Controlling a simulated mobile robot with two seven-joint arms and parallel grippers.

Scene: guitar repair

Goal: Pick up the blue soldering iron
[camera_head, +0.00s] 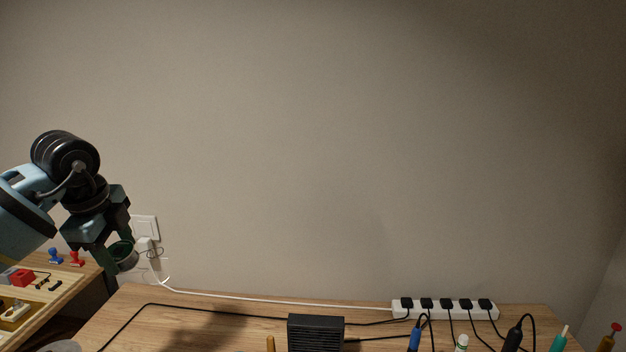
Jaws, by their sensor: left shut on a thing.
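My left gripper (117,254) is raised at the left, in front of the wall and above the gap between two wooden surfaces. It is shut on a small dark grey round object (127,259), mostly covered by the fingers, so I cannot tell what it is. A blue-handled tool with a black cable (414,340), which looks like the blue soldering iron, stands at the bottom edge, right of centre. Its lower part is cut off by the frame. My left gripper is far to the left of it. My right gripper is not in view.
A white power strip (445,310) with several black plugs lies at the back of the wooden table (230,307). A black box (316,331) stands at the front. Black, teal and orange handled tools are at the right. A side bench (62,289) holds small parts.

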